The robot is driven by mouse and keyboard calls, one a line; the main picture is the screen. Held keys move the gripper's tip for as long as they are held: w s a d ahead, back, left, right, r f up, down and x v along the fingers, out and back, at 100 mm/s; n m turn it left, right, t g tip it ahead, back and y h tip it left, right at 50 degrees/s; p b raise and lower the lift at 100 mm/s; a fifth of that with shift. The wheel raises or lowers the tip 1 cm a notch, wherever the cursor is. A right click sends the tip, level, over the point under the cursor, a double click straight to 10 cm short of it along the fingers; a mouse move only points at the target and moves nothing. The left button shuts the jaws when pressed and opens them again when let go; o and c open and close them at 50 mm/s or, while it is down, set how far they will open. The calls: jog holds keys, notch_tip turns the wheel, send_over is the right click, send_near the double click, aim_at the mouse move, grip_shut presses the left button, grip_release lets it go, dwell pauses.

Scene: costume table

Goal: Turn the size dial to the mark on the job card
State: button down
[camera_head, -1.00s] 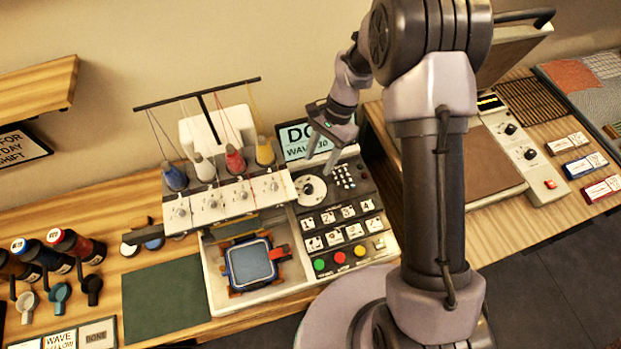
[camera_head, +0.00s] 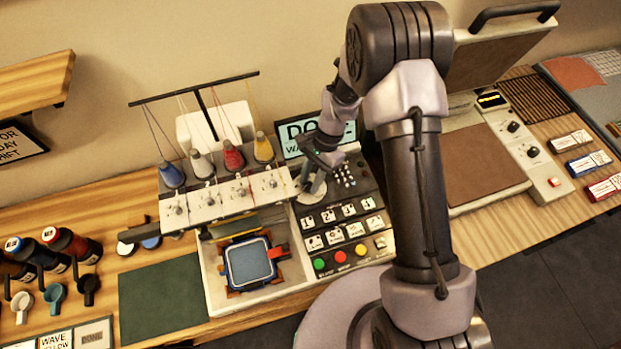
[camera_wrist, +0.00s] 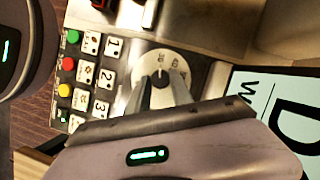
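The size dial (camera_head: 318,194) is a pale round disc with printed marks on the dark control panel of the embroidery machine. It also shows in the wrist view (camera_wrist: 178,62), with a dark grip at its centre. My gripper (camera_head: 313,184) is down at the dial. In the wrist view its two fingers (camera_wrist: 160,88) stand apart on either side of the grip; contact is unclear. The fingers hide part of the dial. A white card (camera_head: 58,341) at the lower left reads "WAVE" above a partly legible word. The screen (camera_head: 300,130) behind is partly covered by my arm.
Numbered keys (camera_head: 340,220) and coloured buttons (camera_head: 340,256) lie just in front of the dial. Thread cones (camera_head: 233,158) stand to the left above the hoop (camera_head: 249,263). A heat press (camera_head: 480,165) stands to the right. The green mat (camera_head: 160,303) is bare.

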dwell(0.3)
jog(key=m+t+y+b, duration=0.1)
jog(key=m+b, duration=0.1)
jog(key=m, duration=0.1)
jog(key=shift+s+d+f+m, duration=0.1)
jog(key=shift+m, duration=0.3)
jog(key=shift+s+m+t+b, duration=0.15)
jog(key=shift+m+t+b, duration=0.65)
jog(key=shift+m+b, duration=0.95)
jog(key=shift+m, duration=0.35)
jog(key=c, duration=1.1)
grip_release()
jog(key=shift+c, duration=0.2)
jog(key=p+v, duration=0.6)
jog(key=v, duration=1.1)
jog(key=shift+d+r, duration=0.25)
jog(key=shift+d, duration=0.05)
